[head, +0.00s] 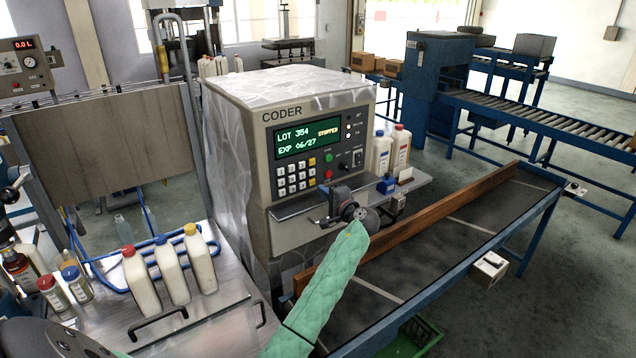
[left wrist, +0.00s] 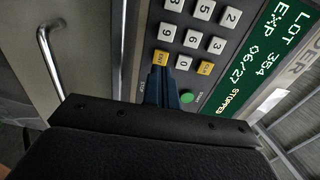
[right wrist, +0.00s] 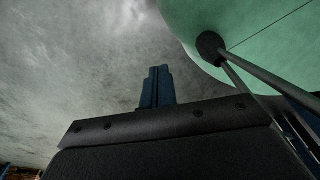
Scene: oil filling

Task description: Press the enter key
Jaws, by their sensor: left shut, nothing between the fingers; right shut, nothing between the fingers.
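The coder (head: 232,92) is a grey box with a green display reading LOT 354, EXP 06/27 and STOPPED. Its keypad (head: 292,180) has white number keys and yellow keys. In the left wrist view the yellow enter key (left wrist: 162,58), marked ENT, lies beside the 0 key (left wrist: 183,62). My left gripper (left wrist: 160,73) is shut and empty, its blue fingertips right at the lower edge of the enter key. I cannot tell whether they touch it. In the head view its dark body shows in front of the panel. My right gripper (right wrist: 157,76) is shut and empty, pointing toward grey floor.
A yellow CLR key (left wrist: 206,68) and a green start button (left wrist: 186,97) are close to my left fingertips. White bottles (head: 172,272) stand on the metal table at left. A conveyor (head: 455,238) with a wooden rail runs to the right.

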